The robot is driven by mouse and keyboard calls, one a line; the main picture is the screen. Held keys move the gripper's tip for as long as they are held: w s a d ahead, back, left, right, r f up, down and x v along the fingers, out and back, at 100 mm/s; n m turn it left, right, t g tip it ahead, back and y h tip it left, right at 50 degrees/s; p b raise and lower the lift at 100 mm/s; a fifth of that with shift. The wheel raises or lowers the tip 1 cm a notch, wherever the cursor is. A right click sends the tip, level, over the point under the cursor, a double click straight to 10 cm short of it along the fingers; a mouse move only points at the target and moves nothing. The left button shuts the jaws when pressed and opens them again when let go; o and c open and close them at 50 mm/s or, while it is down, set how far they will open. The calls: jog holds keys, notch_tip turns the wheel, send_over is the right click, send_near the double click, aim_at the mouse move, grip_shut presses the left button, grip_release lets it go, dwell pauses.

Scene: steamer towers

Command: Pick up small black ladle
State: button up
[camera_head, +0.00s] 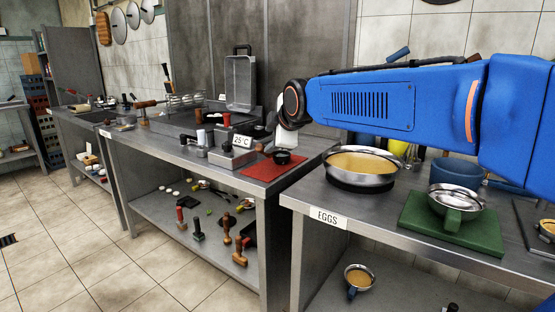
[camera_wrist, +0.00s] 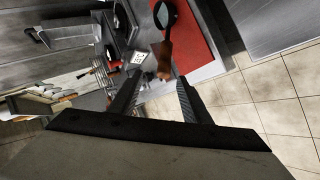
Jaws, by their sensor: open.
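A small black ladle (camera_wrist: 166,16) with a brown wooden handle (camera_wrist: 164,58) lies on the red mat (camera_wrist: 196,48) in the wrist view. In the head view its dark bowl (camera_head: 281,158) shows near the mat's (camera_head: 262,172) right part. My gripper (camera_wrist: 160,82) is open, with one finger on each side in the wrist view. The handle's near end appears between the fingertips in the picture, and I see no contact. How far the handle is beyond the tips is hard to tell. In the head view my arm hides most of the gripper.
A sign reading 25°C (camera_head: 242,141) stands by the mat on the metal counter (camera_head: 180,150). A grey metal container (camera_head: 240,82) stands behind. To the right, a pan (camera_head: 361,166) of yellow-brown contents and a metal bowl (camera_head: 456,198) on a green board (camera_head: 425,223) sit on another counter.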

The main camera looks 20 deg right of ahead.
aim_at(263, 146)
jog(key=x, duration=0.8)
jog(key=shift+w+f, duration=0.1)
jog(key=shift+f, duration=0.1)
jog(key=shift+s+a+f+x, duration=0.1)
jog(key=shift+x, duration=0.8)
jog(key=shift+s+a+f+x, duration=0.1)
jog(key=shift+x, duration=0.75)
jog(key=shift+a+f+x, duration=0.1)
jog(key=shift+x, duration=0.8)
jog(key=shift+c, duration=0.4)
grip_shut()
